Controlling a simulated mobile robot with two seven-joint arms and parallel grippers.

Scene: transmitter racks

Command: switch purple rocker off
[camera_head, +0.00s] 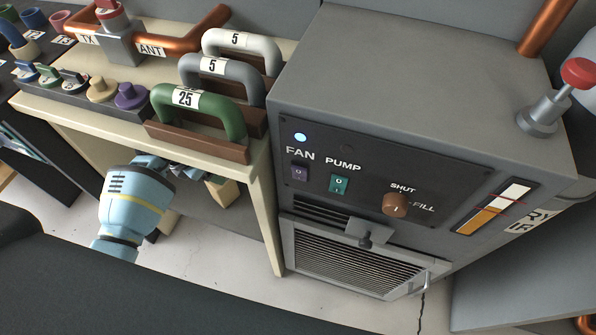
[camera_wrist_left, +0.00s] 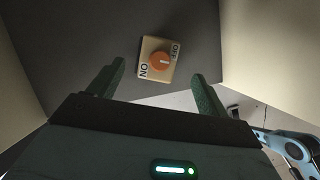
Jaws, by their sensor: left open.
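The purple rocker (camera_head: 299,172) sits on the dark front panel of the grey cabinet, under the word FAN. It has a small 0 mark; its tilt is too small to tell. A round light (camera_head: 300,137) above FAN glows pale blue. My left gripper (camera_head: 197,172) is low under the bench, left of the cabinet and well apart from the rocker, partly hidden by the bench top. In the left wrist view my left gripper (camera_wrist_left: 158,82) is open and empty, its fingers on either side of an orange knob (camera_wrist_left: 160,61) on a tan ON/OFF plate. The rocker is not in that view.
A teal rocker (camera_head: 339,184) marked PUMP and a brown SHUT/FILL knob (camera_head: 395,205) are right of the purple rocker. The bench (camera_head: 255,190) stands against the cabinet's left, with green (camera_head: 200,108) and grey handles above. A louvred grille (camera_head: 350,262) is below the panel.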

